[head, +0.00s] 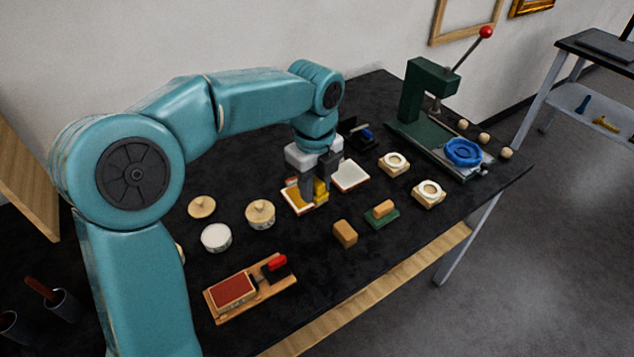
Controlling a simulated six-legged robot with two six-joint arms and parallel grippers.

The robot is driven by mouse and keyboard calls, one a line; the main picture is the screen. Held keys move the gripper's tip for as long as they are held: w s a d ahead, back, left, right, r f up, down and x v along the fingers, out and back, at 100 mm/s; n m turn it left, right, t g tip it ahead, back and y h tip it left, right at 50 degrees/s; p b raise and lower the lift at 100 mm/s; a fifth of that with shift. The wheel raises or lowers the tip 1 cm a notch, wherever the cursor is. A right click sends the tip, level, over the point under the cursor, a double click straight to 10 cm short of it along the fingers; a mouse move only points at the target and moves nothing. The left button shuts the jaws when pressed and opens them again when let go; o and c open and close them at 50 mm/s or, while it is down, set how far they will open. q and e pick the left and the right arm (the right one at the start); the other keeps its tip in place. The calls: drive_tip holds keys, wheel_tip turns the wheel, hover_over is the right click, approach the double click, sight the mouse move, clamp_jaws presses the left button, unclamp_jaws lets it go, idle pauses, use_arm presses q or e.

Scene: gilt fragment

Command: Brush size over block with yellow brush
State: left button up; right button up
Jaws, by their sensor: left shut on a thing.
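My left gripper (316,190) reaches down over the middle of the dark table, its fingers shut on a yellow thing that looks like the yellow brush (321,188). The fingers hide part of it. Below and beside it lies a flat, wood-edged piece with an ochre and pale top (294,200). I cannot tell whether the brush touches it. A similar piece with a white top (351,175) lies just right of the gripper. A small tan block (345,233) stands in front, and another tan block sits on a green pad (382,214). My right gripper is not in view.
A green press (422,98) with a red-knobbed lever and a blue round piece (463,152) stands at the back right. Round pots (216,238) are left of the gripper. A wooden tray with a red pad (232,290) lies at the front.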

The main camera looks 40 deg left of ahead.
use_arm(q)
drive_tip(key=s+a+f+n+p, duration=0.1)
drive_tip(key=s+a+f+n, duration=0.1)
drive_tip(key=a, duration=0.3)
drive_tip(key=s+a+f+n, duration=0.2)
drive_tip(key=a+f, duration=0.1)
drive_tip(key=a, duration=0.2)
drive_tip(key=n, duration=0.3)
hover_over(216, 236)
wheel_tip(216, 236, down, 5)
drive_tip(key=shift+r, duration=0.1)
wheel_tip(216, 236, down, 4)
drive_tip(key=b, duration=0.3)
drive_tip(key=shift+w, duration=0.15)
drive_tip(key=shift+f+b, duration=0.6)
drive_tip(key=shift+f, duration=0.1)
idle(0.4)
